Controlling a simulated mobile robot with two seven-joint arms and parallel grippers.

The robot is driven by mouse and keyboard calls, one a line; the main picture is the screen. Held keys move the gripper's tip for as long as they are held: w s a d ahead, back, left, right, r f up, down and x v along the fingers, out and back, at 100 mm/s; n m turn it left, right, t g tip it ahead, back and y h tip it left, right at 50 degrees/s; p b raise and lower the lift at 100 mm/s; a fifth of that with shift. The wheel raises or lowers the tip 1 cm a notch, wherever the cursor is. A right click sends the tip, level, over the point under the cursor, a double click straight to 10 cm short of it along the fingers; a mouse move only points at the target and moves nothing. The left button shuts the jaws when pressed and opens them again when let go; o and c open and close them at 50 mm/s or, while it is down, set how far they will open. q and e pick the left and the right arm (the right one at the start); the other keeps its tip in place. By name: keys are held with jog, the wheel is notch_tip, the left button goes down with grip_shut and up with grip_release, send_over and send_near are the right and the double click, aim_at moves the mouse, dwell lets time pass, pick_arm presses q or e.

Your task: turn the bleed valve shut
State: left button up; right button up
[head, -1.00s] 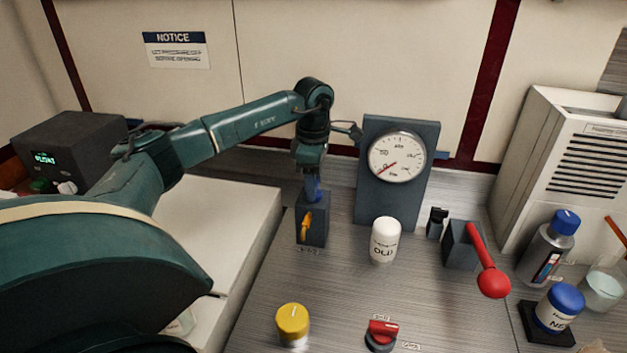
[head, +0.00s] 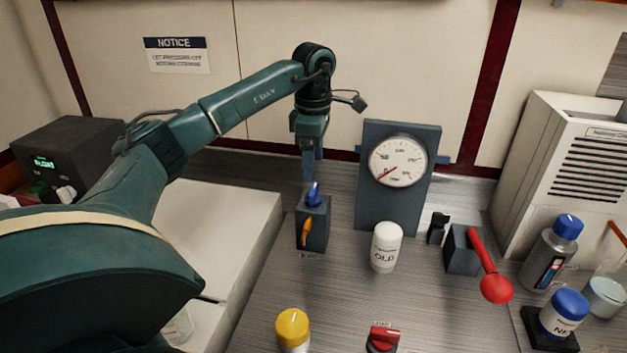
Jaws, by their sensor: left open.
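A dark block (head: 318,236) stands left of the gauge, with a blue knob (head: 314,196) on top and an orange lever (head: 307,232) on its front. The lever points downward at a slight slant. The label at its foot is too small to read, so I cannot confirm from the print that this is the bleed valve. My left gripper (head: 308,178) points down just above the blue knob, open and apparently clear of it; its far finger is hidden. A round gauge (head: 398,160) on a dark panel has its red needle toward the lower left. My right gripper is not in view.
A white bottle (head: 386,248) marked OLD stands right of the block. A red-handled lever (head: 494,287) leans from a dark box farther right. A yellow-capped jar (head: 292,328) and a red knob (head: 383,339) are at the front. The bench between them is clear.

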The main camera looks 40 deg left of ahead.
aim_at(314, 189)
pick_arm(q)
notch_tip(314, 189, up, 6)
jog(key=shift+r, duration=0.15)
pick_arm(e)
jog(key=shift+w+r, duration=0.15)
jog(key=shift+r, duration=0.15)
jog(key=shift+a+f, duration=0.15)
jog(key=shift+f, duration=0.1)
